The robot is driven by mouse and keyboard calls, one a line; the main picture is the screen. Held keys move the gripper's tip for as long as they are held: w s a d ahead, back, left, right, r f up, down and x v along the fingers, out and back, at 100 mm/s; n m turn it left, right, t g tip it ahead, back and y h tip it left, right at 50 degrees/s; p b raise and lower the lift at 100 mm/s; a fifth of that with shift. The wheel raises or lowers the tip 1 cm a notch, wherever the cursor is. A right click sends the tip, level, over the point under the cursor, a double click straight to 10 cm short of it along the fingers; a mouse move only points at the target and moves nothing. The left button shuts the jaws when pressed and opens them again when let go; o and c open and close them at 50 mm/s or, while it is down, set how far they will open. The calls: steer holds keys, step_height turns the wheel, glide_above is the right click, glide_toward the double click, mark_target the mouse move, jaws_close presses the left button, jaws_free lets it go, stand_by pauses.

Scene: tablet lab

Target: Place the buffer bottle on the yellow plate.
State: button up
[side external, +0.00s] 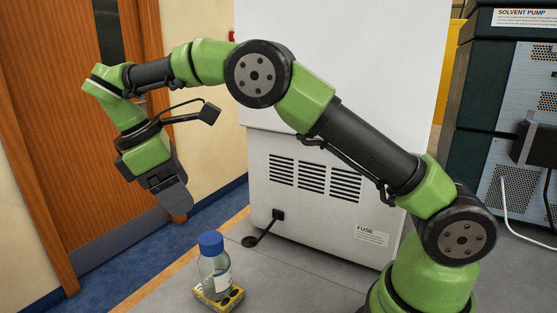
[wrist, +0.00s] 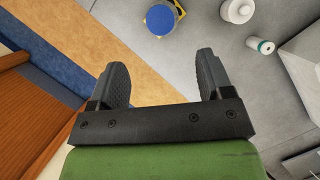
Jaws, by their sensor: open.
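The buffer bottle (side external: 214,267) is clear with a blue cap and stands upright on the yellow plate (side external: 235,300), near the bench's left edge. In the wrist view the bottle's blue cap (wrist: 160,18) is at the top, with a yellow edge of the plate (wrist: 181,9) beside it. My gripper (side external: 176,207) is above and to the left of the bottle in the side view, apart from it. In the wrist view my gripper (wrist: 163,64) has its two fingers wide apart with nothing between them. Most of the plate is hidden under the bottle.
In the wrist view, a white round container (wrist: 237,10) and a white bottle with a teal band (wrist: 262,47) stand right of the buffer bottle. A large white machine (side external: 330,190) stands behind on the grey bench. The bench's wooden edge (wrist: 90,50) runs along the left.

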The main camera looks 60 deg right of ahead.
steer(key=s+d+r+m+t+y, duration=0.2)
steer(key=s+r+m+t, duration=0.1)
steer(key=s+r+m, duration=0.3)
steer(key=s+d+r+m+t+y, duration=0.3)
steer(key=s+r, duration=0.2)
steer(key=s, duration=0.4)
steer(key=s+f+m+t, duration=0.2)
steer(key=s+m+t, duration=0.1)
steer(key=s+m, duration=0.2)
steer(key=shift+s+a+f+m+t+y, duration=0.15)
steer(key=shift+s+f+m+t+y, duration=0.2)
steer(key=shift+s, duration=0.45)
